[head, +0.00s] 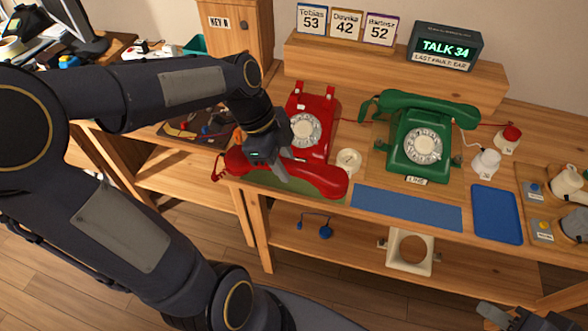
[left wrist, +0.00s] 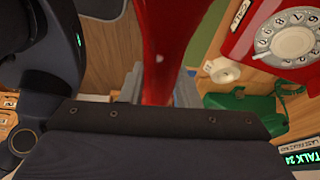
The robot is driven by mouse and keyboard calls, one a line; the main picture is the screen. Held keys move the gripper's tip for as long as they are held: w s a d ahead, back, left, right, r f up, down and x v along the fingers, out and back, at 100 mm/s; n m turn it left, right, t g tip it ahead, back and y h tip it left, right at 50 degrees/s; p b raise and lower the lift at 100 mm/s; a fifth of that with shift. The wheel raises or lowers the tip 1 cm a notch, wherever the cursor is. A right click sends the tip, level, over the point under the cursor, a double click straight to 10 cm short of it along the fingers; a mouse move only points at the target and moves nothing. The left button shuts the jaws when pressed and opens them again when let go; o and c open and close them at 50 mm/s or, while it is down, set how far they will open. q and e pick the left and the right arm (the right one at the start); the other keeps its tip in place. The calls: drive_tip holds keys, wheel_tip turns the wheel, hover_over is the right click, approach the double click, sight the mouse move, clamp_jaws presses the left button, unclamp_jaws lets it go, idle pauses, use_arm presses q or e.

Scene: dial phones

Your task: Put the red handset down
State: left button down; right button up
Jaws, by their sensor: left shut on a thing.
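The red handset (head: 318,178) is in my left gripper (head: 280,172), whose fingers close around the middle of its grip. The handset lies across the picture in front of the red phone; whether it touches the table is hard to tell. In the left wrist view, the handset (left wrist: 168,45) runs between the two fingers. The red phone (head: 308,108) has an empty cradle at its top; its dial side also shows in the left wrist view (left wrist: 255,20). My right gripper (head: 522,318) is partly in view at the bottom right; its jaw opening is unclear.
A green phone (head: 414,140) with its handset on stands right of the red phone. A small white round item (head: 348,161) sits between them. A blue mat (head: 405,208) and a blue tray (head: 497,214) lie along the front. A green mat (head: 265,182) lies partly under the handset.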

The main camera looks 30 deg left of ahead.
use_arm(q)
drive_tip(key=w+f, duration=0.4)
drive_tip(key=w+a+f, duration=0.1)
drive_tip(key=w+f, duration=0.1)
drive_tip(key=shift+w+a+f, duration=0.1)
drive_tip(key=shift+f, duration=1.7)
drive_tip(key=shift+b, duration=0.35)
drive_tip(key=shift+f, duration=0.25)
drive_tip(key=c, duration=1.1)
unclamp_jaws()
drive_tip(key=shift+r, duration=0.1)
